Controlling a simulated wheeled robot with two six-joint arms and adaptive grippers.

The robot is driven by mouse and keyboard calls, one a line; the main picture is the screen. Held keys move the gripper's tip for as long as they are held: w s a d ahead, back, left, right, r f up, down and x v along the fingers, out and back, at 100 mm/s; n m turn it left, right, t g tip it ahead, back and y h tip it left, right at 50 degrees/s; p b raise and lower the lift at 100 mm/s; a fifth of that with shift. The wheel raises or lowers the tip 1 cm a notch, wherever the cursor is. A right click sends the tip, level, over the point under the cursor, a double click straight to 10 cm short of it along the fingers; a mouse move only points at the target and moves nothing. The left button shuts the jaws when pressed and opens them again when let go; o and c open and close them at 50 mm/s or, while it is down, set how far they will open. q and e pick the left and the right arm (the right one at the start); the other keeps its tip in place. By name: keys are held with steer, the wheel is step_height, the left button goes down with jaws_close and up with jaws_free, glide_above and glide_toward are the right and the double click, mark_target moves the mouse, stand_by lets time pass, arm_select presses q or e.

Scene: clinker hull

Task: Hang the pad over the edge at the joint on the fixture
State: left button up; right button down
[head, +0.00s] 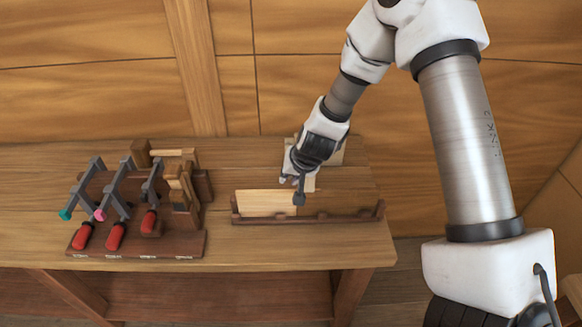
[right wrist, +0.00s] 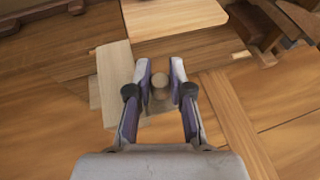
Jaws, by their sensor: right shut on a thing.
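My right gripper (head: 293,182) is over the bench, just behind the fixture (head: 345,217), a long dark rail with raised ends. A light plank (head: 264,203) stands in the fixture's left part. In the right wrist view my right gripper (right wrist: 160,85) is shut on a small round wooden knob, which I take for part of the pad (right wrist: 160,80). The rest of the pad is mostly hidden by the fingers, and I cannot tell whether it touches anything. The plank (right wrist: 172,15) shows beyond the fingertips. My left gripper is not in view.
A dark rack (head: 135,243) with several grey clamps and red handles stands at the left of the bench. A pale board (head: 328,154) lies behind my right gripper. The bench top (head: 60,160) is bare at the back left; a wooden wall rises behind.

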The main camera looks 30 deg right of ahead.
step_height(320, 180, down, 13)
steer(key=b, duration=1.1)
steer(key=shift+d+r, duration=0.2)
steer(key=shift+d, duration=0.25)
steer(key=shift+f+b, duration=0.2)
steer(key=shift+b, duration=0.15)
steer(key=c, duration=1)
jaws_free()
steer(key=v, duration=1.2)
